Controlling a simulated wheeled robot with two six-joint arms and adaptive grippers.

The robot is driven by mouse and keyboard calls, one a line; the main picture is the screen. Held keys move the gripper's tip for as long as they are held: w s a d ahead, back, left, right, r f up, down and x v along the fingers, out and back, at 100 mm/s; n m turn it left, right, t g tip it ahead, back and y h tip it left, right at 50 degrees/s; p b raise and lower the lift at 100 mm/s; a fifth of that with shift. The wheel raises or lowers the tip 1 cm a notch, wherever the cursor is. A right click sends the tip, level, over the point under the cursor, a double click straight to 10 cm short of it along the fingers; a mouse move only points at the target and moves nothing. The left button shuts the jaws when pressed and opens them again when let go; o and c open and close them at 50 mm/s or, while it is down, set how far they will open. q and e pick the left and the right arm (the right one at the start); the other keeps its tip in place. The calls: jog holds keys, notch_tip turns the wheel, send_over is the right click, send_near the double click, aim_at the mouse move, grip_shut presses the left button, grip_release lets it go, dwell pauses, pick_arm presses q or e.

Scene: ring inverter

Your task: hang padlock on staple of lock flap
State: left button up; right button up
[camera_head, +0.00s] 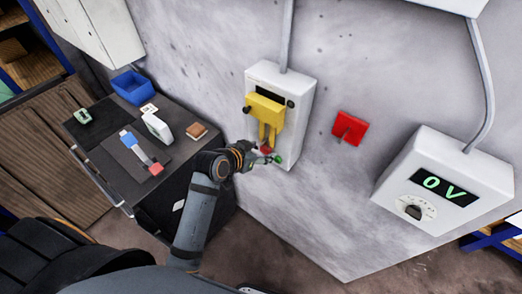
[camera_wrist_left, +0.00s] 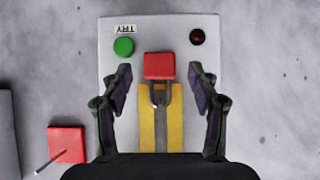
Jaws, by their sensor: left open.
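A red padlock (camera_wrist_left: 159,66) with a grey shackle is at the lower end of the yellow lock flap (camera_head: 266,108) on the wall box. In the wrist view its shackle overlaps the end of the yellow flap (camera_wrist_left: 176,130); I cannot tell for sure whether it passes through the staple, which is mostly hidden. In the head view the padlock (camera_head: 266,150) is small and partly hidden by my gripper. My left gripper (camera_wrist_left: 160,80) is open, with one finger on each side of the padlock, gaps showing on both sides. My right gripper is not in view.
The box (camera_head: 298,85) has a green button (camera_wrist_left: 124,46) and a dark red lamp (camera_wrist_left: 198,37). A red wall piece with a grey pin (camera_head: 349,128) is to its right. A meter reading 0V (camera_head: 440,190) is farther right. A dark bench (camera_head: 105,150) with several items is at left.

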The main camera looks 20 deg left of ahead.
pick_arm(q)
jog(key=v, duration=0.7)
jog(key=shift+f, duration=0.1)
jog(key=s+a+f+n+g+y+b, duration=0.1)
jog(key=s+a+f+b, duration=0.15)
jog(key=f, duration=1.05)
jog(key=s+a+f+n+g+y+b, duration=0.1)
jog(key=a+f+g, duration=0.15)
jog(key=f, duration=1.05)
jog(key=s+a+f+n+g+y+b, duration=0.1)
jog(key=s+a+f+b, duration=0.15)
jog(key=f, duration=1.05)
jog(key=s+a+f+g+b, duration=0.1)
jog(key=s+a+f+g, duration=0.1)
jog(key=s+f, duration=1)
jog(key=s+a+f+g+y+b, duration=0.1)
jog(key=s+f+g, duration=0.1)
jog(key=s+f, duration=1)
jog(key=s, duration=0.5)
jog(key=shift+a+n+b, duration=0.3)
jog(key=shift+a+b, duration=0.1)
jog(key=shift+g, duration=0.25)
